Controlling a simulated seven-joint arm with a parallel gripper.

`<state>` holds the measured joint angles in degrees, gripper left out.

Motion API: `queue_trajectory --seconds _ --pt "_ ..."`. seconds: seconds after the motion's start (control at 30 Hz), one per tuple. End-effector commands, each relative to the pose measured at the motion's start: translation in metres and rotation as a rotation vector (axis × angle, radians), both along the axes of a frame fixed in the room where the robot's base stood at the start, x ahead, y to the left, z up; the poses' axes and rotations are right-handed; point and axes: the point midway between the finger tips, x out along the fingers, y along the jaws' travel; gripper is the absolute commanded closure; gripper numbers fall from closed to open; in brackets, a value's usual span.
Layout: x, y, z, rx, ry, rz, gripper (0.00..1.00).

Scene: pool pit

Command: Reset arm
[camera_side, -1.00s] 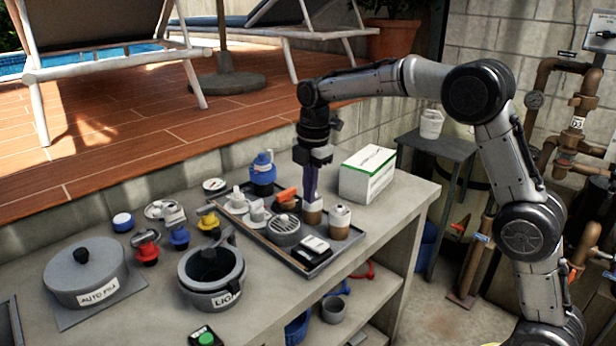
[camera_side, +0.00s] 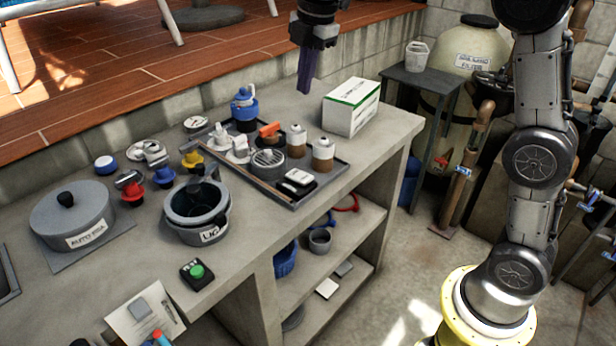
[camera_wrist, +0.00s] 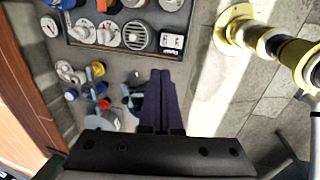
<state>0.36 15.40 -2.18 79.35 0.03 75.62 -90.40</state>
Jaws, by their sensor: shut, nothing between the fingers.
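My gripper (camera_side: 306,88) hangs above the back part of the concrete counter (camera_side: 236,258), fingers pointing down. Its dark purple fingers are pressed together and hold nothing. In the wrist view the shut fingers (camera_wrist: 160,75) point toward the grey tray (camera_wrist: 125,50) on the counter. In the side view the gripper is clear of the tray (camera_side: 325,182) and everything on it, a little left of the white and green box (camera_side: 350,108). The upper part of my arm is cut off by the top of the side view.
The tray holds two brown-and-white bottles (camera_side: 322,155), a round grey grille (camera_side: 267,164) and several small parts. Left of it stand a lidded grey pot (camera_side: 72,215), an open pot (camera_side: 196,208) and several coloured valves. A green button (camera_side: 197,272) sits near the front edge.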

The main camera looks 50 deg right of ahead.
Motion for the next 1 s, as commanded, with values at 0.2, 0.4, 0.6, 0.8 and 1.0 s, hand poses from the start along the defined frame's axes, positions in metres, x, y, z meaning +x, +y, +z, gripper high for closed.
queue_trajectory --seconds 0.2,0.4,0.6,0.8,1.0 --pt "-0.087 0.001 0.04 0.036 -0.106 -0.136 1.0" --pt "-0.164 0.002 0.039 0.116 -0.187 -0.376 1.0" --pt "-0.236 0.003 0.005 0.244 -0.247 -0.698 1.0" --pt "-0.285 0.003 -0.049 0.393 -0.258 -1.074 1.0" --pt "-0.296 0.003 -0.082 0.481 -0.219 -1.362 1.0"
